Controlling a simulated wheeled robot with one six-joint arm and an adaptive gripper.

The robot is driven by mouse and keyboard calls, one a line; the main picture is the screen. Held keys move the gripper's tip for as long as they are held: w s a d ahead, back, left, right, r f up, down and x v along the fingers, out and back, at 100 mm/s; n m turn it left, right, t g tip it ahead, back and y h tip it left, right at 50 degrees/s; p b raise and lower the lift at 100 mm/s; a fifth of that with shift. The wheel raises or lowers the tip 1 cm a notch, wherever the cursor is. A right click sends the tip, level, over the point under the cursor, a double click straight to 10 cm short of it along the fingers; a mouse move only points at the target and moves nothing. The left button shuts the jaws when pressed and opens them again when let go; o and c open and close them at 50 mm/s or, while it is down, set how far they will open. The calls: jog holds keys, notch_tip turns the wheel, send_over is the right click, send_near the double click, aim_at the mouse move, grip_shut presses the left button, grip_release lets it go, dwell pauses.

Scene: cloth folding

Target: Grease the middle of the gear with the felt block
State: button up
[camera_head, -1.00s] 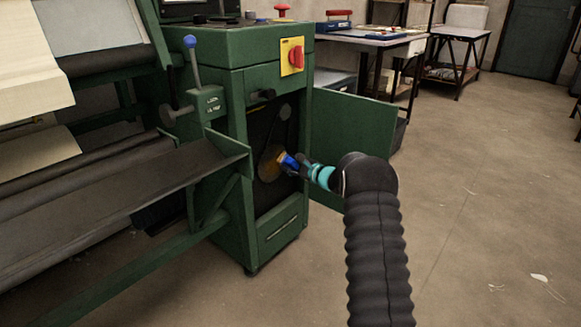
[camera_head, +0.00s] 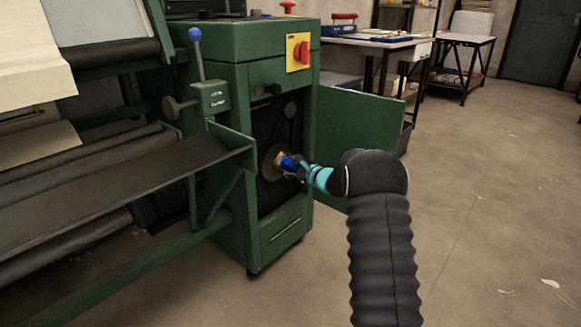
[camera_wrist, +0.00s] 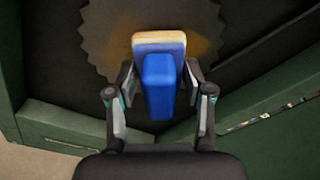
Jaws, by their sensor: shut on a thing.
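The felt block (camera_wrist: 160,42) has a blue back and handle and a pale yellowish felt face; it also shows in the head view (camera_head: 287,162). My gripper (camera_wrist: 162,108) is shut on the blue handle, one finger on each side. In the head view my gripper (camera_head: 301,168) reaches into the open cabinet. The gear (camera_wrist: 105,35) is a dark toothed disc beyond the block, with a yellowish-brown smear to the right of the block. It shows in the head view (camera_head: 268,168) partly behind the block. I cannot tell whether the felt touches the gear.
The green machine cabinet (camera_head: 283,235) surrounds the gear. A sloped tray (camera_head: 110,185) juts out at left. A smaller wheel (camera_head: 290,109) sits above the gear.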

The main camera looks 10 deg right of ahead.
aim_at(285, 164)
jog(key=shift+s+a+b, duration=0.25)
jog(key=shift+s+a, duration=0.15)
jog(key=shift+a, duration=0.2)
jog(key=shift+s+a+b, duration=0.2)
jog(key=shift+s+a, duration=0.15)
jog(key=shift+a, duration=0.25)
jog(key=shift+s+a, duration=0.5)
jog(key=shift+a, duration=0.2)
jog(key=shift+s+a, duration=0.45)
jog(key=shift+a, duration=0.25)
jog(key=shift+r, duration=0.9)
jog(key=shift+w+d, duration=0.45)
jog(key=shift+d, duration=0.35)
jog(key=shift+w+d, duration=0.45)
jog(key=shift+d, duration=0.3)
jog(key=w+d, duration=0.4)
jog(key=d, duration=0.1)
jog(key=shift+w+d, duration=0.15)
jog(key=v, duration=0.6)
jog(key=shift+d+f, duration=0.15)
jog(key=shift+f, duration=0.2)
